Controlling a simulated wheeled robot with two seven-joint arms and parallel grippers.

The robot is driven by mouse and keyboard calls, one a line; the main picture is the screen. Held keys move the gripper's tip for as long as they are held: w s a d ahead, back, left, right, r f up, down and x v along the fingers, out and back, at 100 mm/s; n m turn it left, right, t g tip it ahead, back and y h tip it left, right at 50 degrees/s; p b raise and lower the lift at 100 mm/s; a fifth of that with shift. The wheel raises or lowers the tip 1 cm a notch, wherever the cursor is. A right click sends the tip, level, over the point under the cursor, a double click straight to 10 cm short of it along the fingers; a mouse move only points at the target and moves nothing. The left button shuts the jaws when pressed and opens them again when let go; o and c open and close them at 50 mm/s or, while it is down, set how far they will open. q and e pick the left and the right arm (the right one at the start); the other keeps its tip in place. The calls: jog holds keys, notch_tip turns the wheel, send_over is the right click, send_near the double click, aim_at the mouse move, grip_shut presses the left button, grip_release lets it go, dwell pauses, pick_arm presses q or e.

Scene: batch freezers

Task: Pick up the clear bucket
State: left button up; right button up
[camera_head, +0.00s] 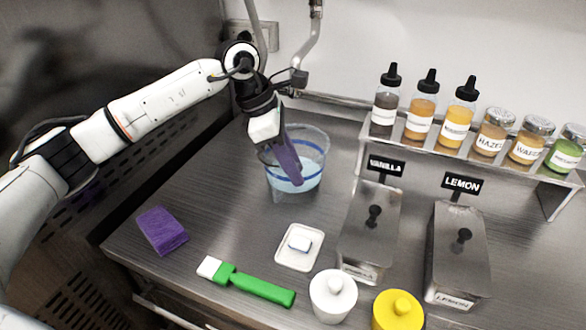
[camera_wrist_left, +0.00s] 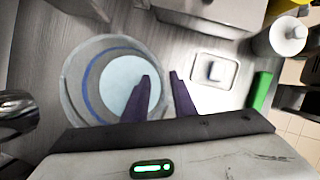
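The clear bucket (camera_head: 315,168) stands upright on the steel counter, with blue bands around its wall and a pale bluish inside. It also shows in the left wrist view (camera_wrist_left: 92,92), seen from above. My left gripper (camera_head: 296,178) points down at the bucket, its purple fingers overlapping it. In the left wrist view its fingers (camera_wrist_left: 163,78) are apart. One finger lies over the bucket's inside and the other shows just beyond the rim, with the near wall between them. Contact with the wall cannot be told. My right gripper is not in view.
A purple sponge (camera_head: 162,231), a green-handled brush (camera_head: 250,286), and a white dish (camera_head: 300,258) lie in front. Metal vanilla (camera_head: 367,232) and lemon (camera_head: 458,254) containers stand at right. A shelf (camera_head: 400,133) of bottles and jars runs behind them. The counter left of the bucket is clear.

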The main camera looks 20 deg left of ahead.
pick_arm(q)
grip_shut()
jog(key=shift+s+f, duration=0.15)
dwell(0.9)
